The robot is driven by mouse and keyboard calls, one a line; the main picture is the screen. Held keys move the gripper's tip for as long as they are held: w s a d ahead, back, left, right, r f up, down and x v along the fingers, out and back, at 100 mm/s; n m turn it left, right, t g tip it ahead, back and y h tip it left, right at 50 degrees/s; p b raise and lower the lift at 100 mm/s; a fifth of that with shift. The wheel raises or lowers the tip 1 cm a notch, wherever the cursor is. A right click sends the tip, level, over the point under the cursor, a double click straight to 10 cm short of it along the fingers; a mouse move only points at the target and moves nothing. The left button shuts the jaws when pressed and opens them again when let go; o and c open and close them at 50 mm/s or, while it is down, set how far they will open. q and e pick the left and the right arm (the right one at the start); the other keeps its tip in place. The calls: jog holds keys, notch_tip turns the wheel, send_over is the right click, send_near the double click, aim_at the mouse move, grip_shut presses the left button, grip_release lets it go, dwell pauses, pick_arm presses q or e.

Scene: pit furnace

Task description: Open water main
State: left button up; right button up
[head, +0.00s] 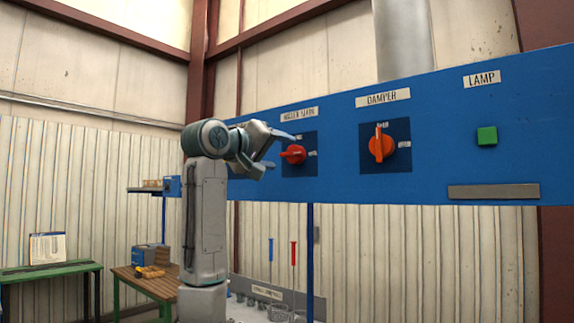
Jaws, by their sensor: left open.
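The water main switch is a red knob (293,154) on a dark square plate (300,168), under a label that reads as WATER MAIN (299,115), on the blue panel in the head view. The knob's grip points left, roughly level. My left gripper (281,152) is open at the knob's left side, with one finger above and one below its level. I cannot tell whether the fingers touch the knob. My right gripper is not in view.
To the right on the blue panel (440,120) are an orange DAMPER knob (381,143) and a green LAMP button (487,136). A wooden table (150,284) and a green bench (50,269) stand low at left. Red- and blue-handled rods (293,254) stand below the panel.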

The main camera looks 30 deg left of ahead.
pick_arm(q)
jog(key=s+b, duration=0.1)
jog(key=s, duration=0.1)
jog(key=s+b, duration=0.1)
jog(key=s, duration=0.2)
jog(key=shift+s+a, duration=0.2)
jog(key=shift+s, duration=0.15)
